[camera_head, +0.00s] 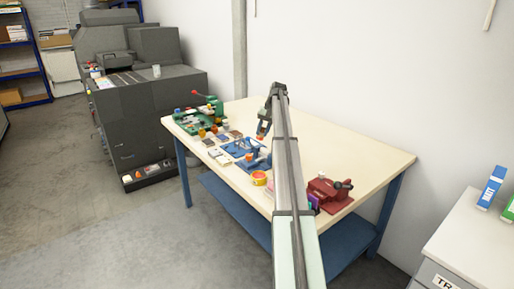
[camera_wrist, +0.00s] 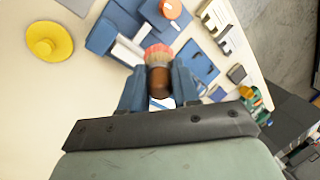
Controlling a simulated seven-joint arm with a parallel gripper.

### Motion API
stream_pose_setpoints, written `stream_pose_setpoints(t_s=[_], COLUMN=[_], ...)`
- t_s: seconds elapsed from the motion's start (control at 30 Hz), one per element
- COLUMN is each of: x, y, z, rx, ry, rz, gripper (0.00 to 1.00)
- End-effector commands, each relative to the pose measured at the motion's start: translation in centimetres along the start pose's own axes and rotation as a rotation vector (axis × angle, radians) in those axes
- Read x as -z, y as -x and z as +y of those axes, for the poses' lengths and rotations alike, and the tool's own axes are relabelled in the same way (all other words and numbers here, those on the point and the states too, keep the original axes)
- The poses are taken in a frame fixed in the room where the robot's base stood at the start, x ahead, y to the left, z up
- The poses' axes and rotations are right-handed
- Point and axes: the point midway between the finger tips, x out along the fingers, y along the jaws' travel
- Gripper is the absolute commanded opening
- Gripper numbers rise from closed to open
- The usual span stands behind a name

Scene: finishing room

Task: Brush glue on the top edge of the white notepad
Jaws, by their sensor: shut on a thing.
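My gripper (camera_wrist: 159,84) has blue fingers and is shut on a brush (camera_wrist: 158,56). The brush has a brown handle and reddish bristles, pointing away from the gripper. In the head view my gripper (camera_head: 263,131) is above the table, near the blue fixtures. A white block (camera_wrist: 127,50), possibly the white notepad, sits in a blue fixture (camera_wrist: 103,36) just left of the bristles. Whether the bristles touch it I cannot tell.
The cream table (camera_head: 345,160) is clear at its back right. A red clamp-like device (camera_head: 328,193) stands at the right end. A green device (camera_head: 208,107) and several small items are at the left. A yellow round object (camera_wrist: 50,42) lies left of the fixture.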

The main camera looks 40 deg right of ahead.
Motion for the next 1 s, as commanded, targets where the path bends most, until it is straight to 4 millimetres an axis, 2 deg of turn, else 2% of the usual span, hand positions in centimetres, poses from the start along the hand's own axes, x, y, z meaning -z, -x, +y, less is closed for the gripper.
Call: stream_pose_setpoints(t_s=[0.03, 0.1, 0.2, 0.3, 0.63, 1.0], x=[2.4, 4.1, 5.7, 6.6, 6.3, 6.2], y=[0.6, 0.9, 1.3, 1.4, 0.7, -2.2], z=[-0.1, -0.2, -0.2, -0.3, -0.1, 0.9], rx=[0.000, 0.000, 0.000, 0.000, 0.000, -0.001], ry=[-0.010, -0.025, -0.050, -0.082, -0.159, -0.157], rz=[0.004, 0.009, 0.017, 0.030, 0.055, 0.054], gripper=[0.00, 0.00, 0.00, 0.00, 0.00, 0.00])
